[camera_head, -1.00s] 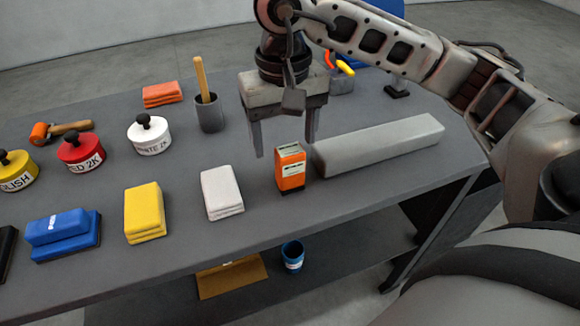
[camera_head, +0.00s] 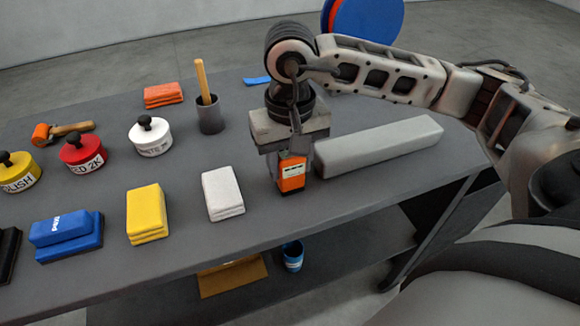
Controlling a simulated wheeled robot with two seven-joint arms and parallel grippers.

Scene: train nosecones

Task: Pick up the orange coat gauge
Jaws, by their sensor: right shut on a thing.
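The orange coat gauge (camera_head: 291,176) stands upright on the grey table, just left of a long grey block. It has a dark base and a pale display band; its top is hidden by my gripper. My right gripper (camera_head: 287,168) points down over the gauge, with a finger on either side, and is shut on it. The gauge appears to be still on the table. My left gripper is not in view.
The long grey block (camera_head: 380,146) lies close right of the gauge. A white cloth stack (camera_head: 222,195) and a yellow one (camera_head: 147,214) lie to the left. A grey cup (camera_head: 210,116) with a wooden stick stands behind. The table's front edge is near.

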